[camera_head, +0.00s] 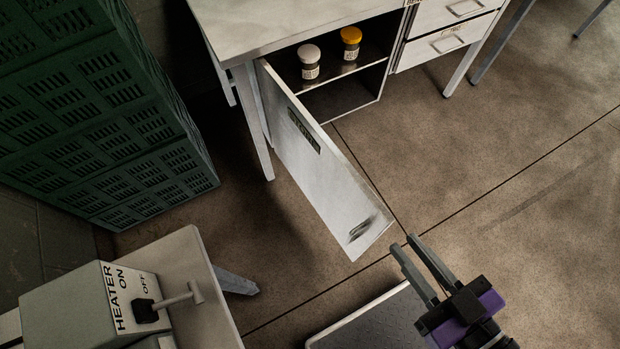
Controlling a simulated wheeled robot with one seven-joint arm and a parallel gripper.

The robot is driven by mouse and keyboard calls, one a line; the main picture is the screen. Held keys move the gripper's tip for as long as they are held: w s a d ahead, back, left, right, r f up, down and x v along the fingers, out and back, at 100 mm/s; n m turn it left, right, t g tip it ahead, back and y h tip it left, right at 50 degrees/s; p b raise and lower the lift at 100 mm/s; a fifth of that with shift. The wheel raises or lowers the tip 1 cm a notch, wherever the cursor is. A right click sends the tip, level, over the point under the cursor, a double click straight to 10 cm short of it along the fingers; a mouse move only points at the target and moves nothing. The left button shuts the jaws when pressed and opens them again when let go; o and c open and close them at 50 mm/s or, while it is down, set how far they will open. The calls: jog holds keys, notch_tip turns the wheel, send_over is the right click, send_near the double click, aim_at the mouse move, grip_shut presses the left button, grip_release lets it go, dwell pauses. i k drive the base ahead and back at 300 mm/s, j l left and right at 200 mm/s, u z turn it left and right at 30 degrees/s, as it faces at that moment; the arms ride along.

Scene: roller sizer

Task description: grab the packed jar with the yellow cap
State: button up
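The jar with the yellow cap (350,44) stands upright in the open cabinet (346,101) under the desk, on its upper shelf. A dark jar with a pale grey-white cap (309,61) stands to its left on the same shelf. Both jars carry small light labels that I cannot read. My gripper (402,243) is at the lower right, well apart from the jars and just right of the cabinet door's far end. Its two grey fingers are spread, with nothing visible between them.
The white cabinet door (322,178) hangs open toward me. Drawers (444,42) are right of the cabinet. Green crates (90,110) are stacked at left. A heater box with a lever (80,300) sits lower left. A dark platform (375,325) lies near my gripper. Floor at right is clear.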

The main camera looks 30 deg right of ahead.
aim_at(350, 37)
jog(key=i+l+u, duration=0.1)
jog(key=l, duration=0.25)
jog(key=i+l+u, duration=0.1)
jog(key=i+l, duration=0.15)
jog(key=l, duration=0.15)
jog(key=i+l+u, duration=0.1)
jog(key=l, duration=0.3)
jog(key=i+l+u, duration=0.1)
jog(key=l, duration=0.3)
jog(key=i+l+u, duration=0.1)
jog(key=l, duration=0.35)
jog(key=i, duration=0.1)
